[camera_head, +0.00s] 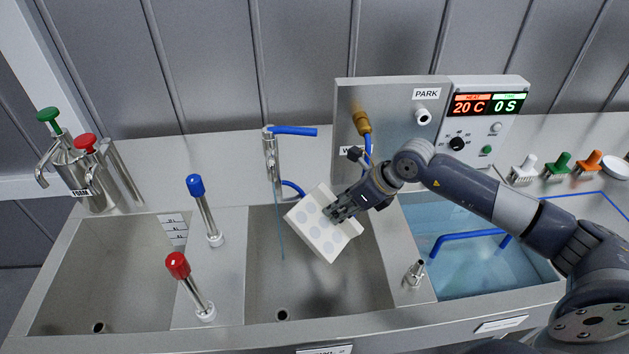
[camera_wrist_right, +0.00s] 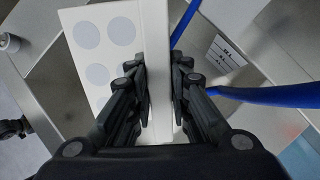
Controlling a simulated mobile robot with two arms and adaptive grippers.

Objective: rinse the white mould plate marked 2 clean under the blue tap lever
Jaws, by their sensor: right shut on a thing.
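The white mould plate (camera_head: 322,226) is tilted over the middle sink basin, with pale grey-blue round marks on its face. No number can be read on it. My right gripper (camera_head: 340,212) is shut on its right edge. In the right wrist view the plate (camera_wrist_right: 85,50) stands between the fingers of the gripper (camera_wrist_right: 160,95). The tap's blue lever (camera_head: 294,131) points right at the back of the middle basin. A thin stream of water (camera_head: 280,225) falls from the tap just left of the plate, apart from it in the picture. My left gripper is not in view.
The middle basin (camera_head: 262,285) has a drain at its front. A left basin (camera_head: 95,290) is empty. Blue-capped (camera_head: 196,186) and red-capped (camera_head: 178,265) levers stand between them. A foam dispenser (camera_head: 83,178) stands far left.

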